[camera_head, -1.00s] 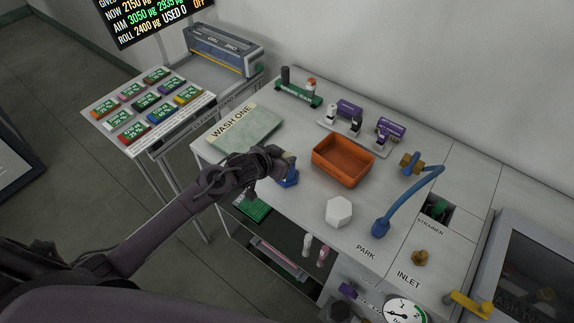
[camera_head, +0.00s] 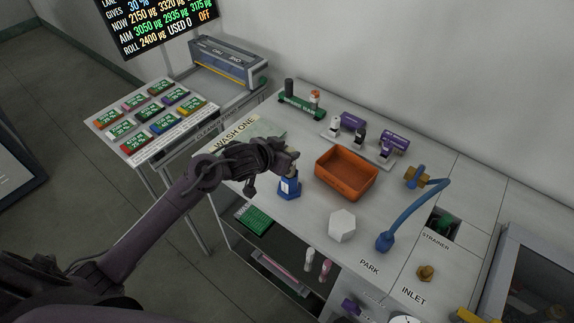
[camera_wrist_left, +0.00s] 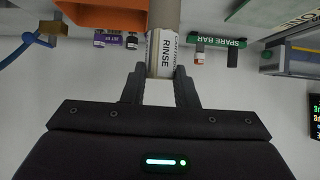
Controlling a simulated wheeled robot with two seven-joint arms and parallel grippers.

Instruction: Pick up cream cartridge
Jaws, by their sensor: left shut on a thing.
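The cream cartridge (camera_wrist_left: 163,28) stands between the fingers of my left gripper (camera_wrist_left: 160,72) in the wrist view. A white label on it reads "RINSE", with more lettering turned partly out of sight. In the head view my left gripper (camera_head: 286,160) is shut on it above a small blue holder (camera_head: 289,187) with a white mark, on the bench. The gripper hides most of the cartridge there. I cannot tell whether its lower end is still inside the holder. My right gripper is not in view.
An orange tray (camera_head: 346,174) and a white hexagonal block (camera_head: 342,226) are right of the holder. The wash mat (camera_head: 262,127) lies behind my wrist. A blue hose (camera_head: 414,216) arches farther right. A green spare bar (camera_head: 301,106) and purple-capped items (camera_head: 393,143) stand behind.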

